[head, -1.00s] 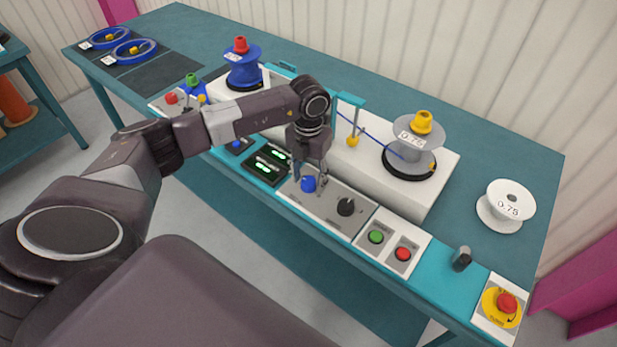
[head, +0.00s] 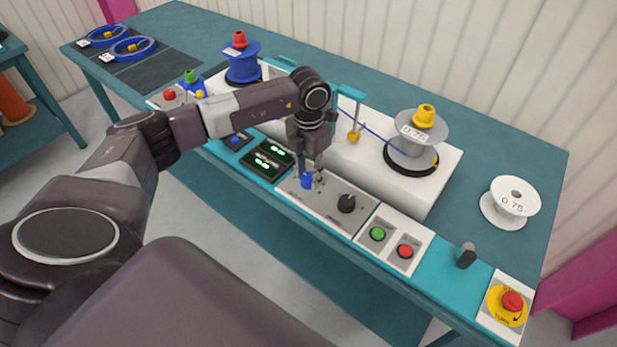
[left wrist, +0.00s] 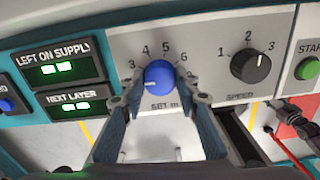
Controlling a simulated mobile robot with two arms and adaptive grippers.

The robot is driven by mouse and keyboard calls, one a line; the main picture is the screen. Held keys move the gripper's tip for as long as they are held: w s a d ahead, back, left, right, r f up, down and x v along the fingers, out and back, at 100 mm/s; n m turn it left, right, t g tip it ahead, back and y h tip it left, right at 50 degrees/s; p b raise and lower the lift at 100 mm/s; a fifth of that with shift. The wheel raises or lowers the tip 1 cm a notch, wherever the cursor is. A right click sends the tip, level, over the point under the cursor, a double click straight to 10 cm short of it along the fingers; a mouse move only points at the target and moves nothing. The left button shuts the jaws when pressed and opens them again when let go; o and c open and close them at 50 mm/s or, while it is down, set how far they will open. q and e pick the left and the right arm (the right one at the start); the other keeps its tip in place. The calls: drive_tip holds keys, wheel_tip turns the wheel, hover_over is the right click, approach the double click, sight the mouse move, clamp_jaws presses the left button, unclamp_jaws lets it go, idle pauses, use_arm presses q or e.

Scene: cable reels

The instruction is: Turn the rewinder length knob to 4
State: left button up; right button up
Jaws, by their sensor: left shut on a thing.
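The length knob is a round blue knob (left wrist: 159,77) on the grey panel, marked "SET m", with 3, 4, 5 and 6 printed around it. A pale mark on its face points left, below the 3; the scale there is partly covered by a finger. The knob also shows in the head view (head: 307,181). My left gripper (left wrist: 160,84) is shut on the knob, one finger on each side; in the head view (head: 309,180) it comes down from above.
A black speed knob (left wrist: 250,66) is right of the blue knob. Beyond it are a green button (head: 377,234) and a red button (head: 405,251). Two lit displays (head: 268,158) lie to the left. The white machine body (head: 400,185) with a grey reel (head: 415,140) rises behind.

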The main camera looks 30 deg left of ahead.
use_arm(q)
drive_tip(key=m+b, duration=0.2)
drive_tip(key=m, duration=0.1)
drive_tip(key=shift+f+m, duration=0.1)
drive_tip(key=shift+m, duration=0.2)
drive_tip(key=m+b, duration=0.2)
drive_tip(key=m, duration=0.1)
drive_tip(key=shift+m+b, duration=0.3)
drive_tip(key=shift+b, duration=0.05)
drive_tip(key=m+b, duration=0.1)
drive_tip(key=m, duration=0.1)
drive_tip(key=shift+m, duration=0.3)
drive_tip(key=shift+m+b, duration=0.8)
drive_tip(key=shift+m, duration=0.6)
drive_tip(key=shift+r, duration=0.2)
drive_tip(key=o, duration=1.2)
drive_tip(key=shift+c, duration=0.2)
